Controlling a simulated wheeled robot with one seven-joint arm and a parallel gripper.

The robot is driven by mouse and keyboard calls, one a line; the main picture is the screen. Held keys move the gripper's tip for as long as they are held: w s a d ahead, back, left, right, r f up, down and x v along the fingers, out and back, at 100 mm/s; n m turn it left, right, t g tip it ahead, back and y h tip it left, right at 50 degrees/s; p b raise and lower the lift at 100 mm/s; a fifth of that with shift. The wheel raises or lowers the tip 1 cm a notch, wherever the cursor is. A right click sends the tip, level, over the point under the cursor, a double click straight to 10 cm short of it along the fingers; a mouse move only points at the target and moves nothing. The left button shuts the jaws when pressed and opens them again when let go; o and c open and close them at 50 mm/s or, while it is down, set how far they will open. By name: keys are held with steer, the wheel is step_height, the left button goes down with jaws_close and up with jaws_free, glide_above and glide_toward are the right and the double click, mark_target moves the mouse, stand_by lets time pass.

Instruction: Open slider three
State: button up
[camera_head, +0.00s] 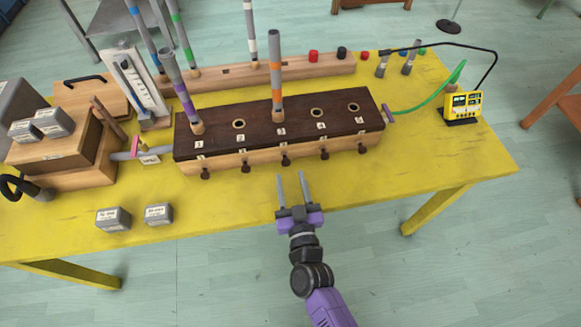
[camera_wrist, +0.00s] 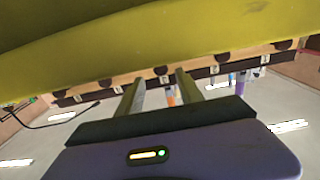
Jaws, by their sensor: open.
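A long dark-topped wooden box (camera_head: 221,139) stands on the yellow table, with holes numbered 1 to 5 and a row of dark slider knobs along its front. The knob of slider three (camera_head: 285,160) sits below the number 3, under the grey tube with an orange band (camera_head: 276,78). My gripper (camera_head: 291,175) is open and empty, just in front of that knob and apart from it in the head view. In the wrist view a dark knob (camera_wrist: 164,71) shows between my open fingertips (camera_wrist: 160,76); whether they reach around it, I cannot tell.
A purple-banded tube (camera_head: 181,90) stands in hole 1. Knobs two (camera_head: 246,168) and four (camera_head: 325,153) flank slider three. Small grey blocks (camera_head: 114,219) lie at front left.

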mark_target(286, 164)
steer(key=shift+x, duration=2)
steer(key=shift+a, duration=0.1)
steer(key=shift+c, duration=0.2)
jaws_close()
steer(key=shift+s, duration=0.1)
